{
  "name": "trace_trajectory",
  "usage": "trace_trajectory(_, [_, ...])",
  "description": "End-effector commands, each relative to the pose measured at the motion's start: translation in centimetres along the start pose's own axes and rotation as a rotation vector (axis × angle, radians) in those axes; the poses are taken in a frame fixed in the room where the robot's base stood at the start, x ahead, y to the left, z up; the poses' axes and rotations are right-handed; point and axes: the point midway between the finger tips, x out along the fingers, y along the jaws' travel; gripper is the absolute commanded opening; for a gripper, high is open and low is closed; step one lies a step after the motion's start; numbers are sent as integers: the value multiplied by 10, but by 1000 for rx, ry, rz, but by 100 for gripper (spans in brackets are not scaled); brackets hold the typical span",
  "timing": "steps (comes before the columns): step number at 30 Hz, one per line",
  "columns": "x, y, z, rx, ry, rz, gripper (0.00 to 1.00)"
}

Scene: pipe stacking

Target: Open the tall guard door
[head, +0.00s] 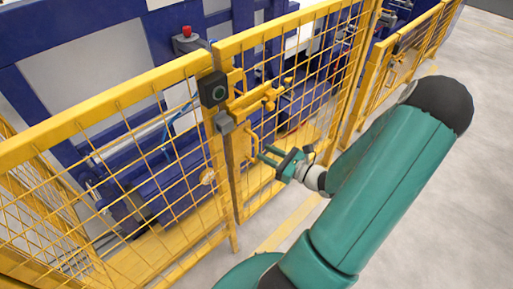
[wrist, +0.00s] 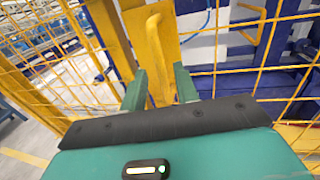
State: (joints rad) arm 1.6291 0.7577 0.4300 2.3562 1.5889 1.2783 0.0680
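The tall guard door (head: 310,92) is a yellow-framed mesh panel in the head view, standing at the fence line and looking closed against the panel to its left. A yellow bar handle (head: 252,141) sits on its edge plate, below a yellow sliding latch (head: 256,100). My gripper (head: 266,154) is at handle height, just right of the handle. In the wrist view my gripper (wrist: 160,85) has its two green fingers apart, with the upright handle (wrist: 155,45) showing between them. I cannot tell whether either finger touches it.
A black switch box (head: 213,89) is on the post left of the door. A fixed mesh panel (head: 110,160) runs left. Blue machinery (head: 150,195) stands behind the fence. A lower yellow gate (head: 400,55) is at the right. Grey floor (head: 450,190) is clear at the right.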

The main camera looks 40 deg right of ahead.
Motion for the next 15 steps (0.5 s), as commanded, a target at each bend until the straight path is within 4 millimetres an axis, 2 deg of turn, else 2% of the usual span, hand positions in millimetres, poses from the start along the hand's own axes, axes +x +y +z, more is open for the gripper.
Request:
trace_trajectory(1, [11, 1, 0, 0, -2, 5, 30])
trace_trajectory(6, [36, 1, 0, -1, -1, 3, 30])
trace_trajectory(10, [46, 0, 0, -1, -1, 1, 30])
trace_trajectory(15, [49, 0, 0, -1, 0, 1, 30])
